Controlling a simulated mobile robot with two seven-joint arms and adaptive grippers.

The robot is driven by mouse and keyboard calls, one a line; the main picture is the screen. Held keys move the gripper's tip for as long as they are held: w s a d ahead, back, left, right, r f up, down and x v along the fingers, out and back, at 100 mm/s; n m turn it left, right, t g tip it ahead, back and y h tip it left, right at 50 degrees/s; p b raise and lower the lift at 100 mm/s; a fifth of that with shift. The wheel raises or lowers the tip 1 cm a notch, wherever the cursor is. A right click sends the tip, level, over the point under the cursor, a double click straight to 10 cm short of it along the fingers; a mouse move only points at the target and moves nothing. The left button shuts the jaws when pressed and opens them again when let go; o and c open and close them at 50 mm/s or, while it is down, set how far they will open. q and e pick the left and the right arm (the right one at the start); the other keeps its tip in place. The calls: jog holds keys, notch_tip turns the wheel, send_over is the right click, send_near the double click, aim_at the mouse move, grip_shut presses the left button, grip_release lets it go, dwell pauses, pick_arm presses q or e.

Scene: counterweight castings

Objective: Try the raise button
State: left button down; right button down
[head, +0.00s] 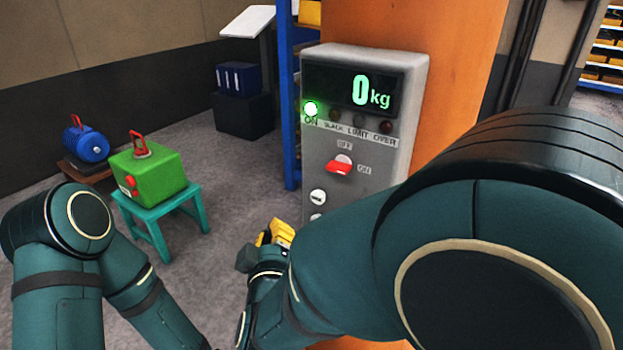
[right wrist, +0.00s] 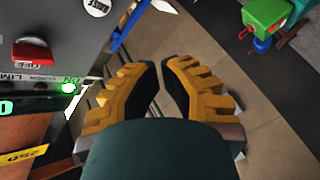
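The grey control panel (head: 322,195) stands on an orange column, with a display reading 0 kg. A green ON lamp (head: 311,108) is lit, and a red rotary switch (head: 340,165) sits below the lamps. Two white round buttons (head: 318,197) are below the switch, the lower one partly hidden. In the right wrist view a white button (right wrist: 97,7) at the top edge has a label that seems to read RAISE. My right gripper (head: 275,234) is low in front of the panel, apart from the buttons. Its yellow fingers (right wrist: 160,63) are slightly apart and empty. My left gripper is out of view.
A green block with a red handle (head: 148,174) stands on a teal stool (head: 160,212) at left. A blue casting (head: 86,143) sits behind it. A blue rack post (head: 289,100) stands beside the panel. Open floor lies between the stool and the panel.

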aim_at(319, 197)
jog(key=w+d+b, duration=0.1)
jog(key=w+d, duration=0.4)
jog(key=w, duration=0.2)
jog(key=shift+b, duration=0.3)
jog(key=shift+w+d, duration=0.1)
jog(key=shift+d, duration=0.05)
dwell(1.3)
jog(key=shift+w+d, duration=0.15)
jog(key=shift+w, duration=0.05)
jog(key=shift+w+d, duration=0.25)
jog(key=shift+w, duration=0.15)
dwell(2.9)
jog(key=shift+s+a, duration=0.1)
jog(key=shift+s, duration=0.05)
dwell(1.3)
jog(key=shift+s+a+p, duration=0.35)
jog(key=shift+s+a, duration=0.05)
jog(key=shift+s, duration=0.2)
